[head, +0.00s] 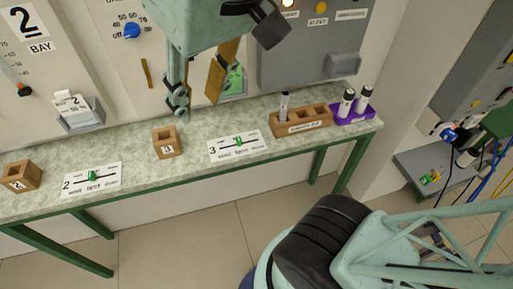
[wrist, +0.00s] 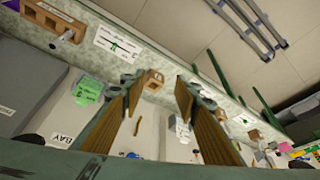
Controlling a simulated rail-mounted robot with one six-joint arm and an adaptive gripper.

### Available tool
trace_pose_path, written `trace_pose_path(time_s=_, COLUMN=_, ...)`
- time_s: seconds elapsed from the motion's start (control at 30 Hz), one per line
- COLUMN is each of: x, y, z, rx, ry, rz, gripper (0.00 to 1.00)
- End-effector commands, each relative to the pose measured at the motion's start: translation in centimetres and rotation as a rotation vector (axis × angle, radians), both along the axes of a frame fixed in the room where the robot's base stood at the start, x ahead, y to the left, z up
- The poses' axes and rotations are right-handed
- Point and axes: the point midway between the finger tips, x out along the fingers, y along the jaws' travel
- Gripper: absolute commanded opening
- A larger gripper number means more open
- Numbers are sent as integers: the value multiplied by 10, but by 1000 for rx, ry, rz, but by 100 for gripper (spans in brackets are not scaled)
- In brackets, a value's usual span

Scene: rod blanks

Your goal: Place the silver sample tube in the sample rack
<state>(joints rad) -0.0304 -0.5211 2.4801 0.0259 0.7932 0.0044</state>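My gripper (head: 198,105) is open and empty above the bench, left of the wooden rack; its spread fingers also show in the wrist view (wrist: 158,84). The three-hole wooden rack (head: 302,128) stands toward the right of the bench, its label too small to read surely. A pale tube with a dark top (head: 284,106) stands upright in its left hole; it also shows in the wrist view (wrist: 62,37). Two white, dark-capped tubes (head: 347,103) (head: 363,98) stand in a purple holder (head: 352,119) to the right. I cannot tell which tube is the silver one.
A one-hole wooden block (head: 168,152) stands below my gripper on the bench (head: 135,160), and another (head: 20,182) at the left end. Cards with green sliders, marked 3 (head: 238,148) and 2 (head: 92,183), lie near the front edge. Panels rise behind.

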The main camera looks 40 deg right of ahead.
Motion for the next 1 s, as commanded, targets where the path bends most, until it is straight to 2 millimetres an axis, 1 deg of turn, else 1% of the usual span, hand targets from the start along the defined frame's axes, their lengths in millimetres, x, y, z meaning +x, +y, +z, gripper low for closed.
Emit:
trace_pose_path(time_s=0.03, x=2, y=2, z=-6, rx=3, ry=0, rz=2, gripper=29)
trace_pose_path(time_s=0.17, x=23, y=10, z=-7, rx=13, ry=-19, rz=13, gripper=29)
trace_pose_path(time_s=0.57, x=108, y=44, z=-16, rx=52, ry=-99, rz=41, gripper=29)
trace_pose_path(time_s=1.0, x=195, y=87, z=-35, rx=93, ry=-183, rz=58, gripper=29)
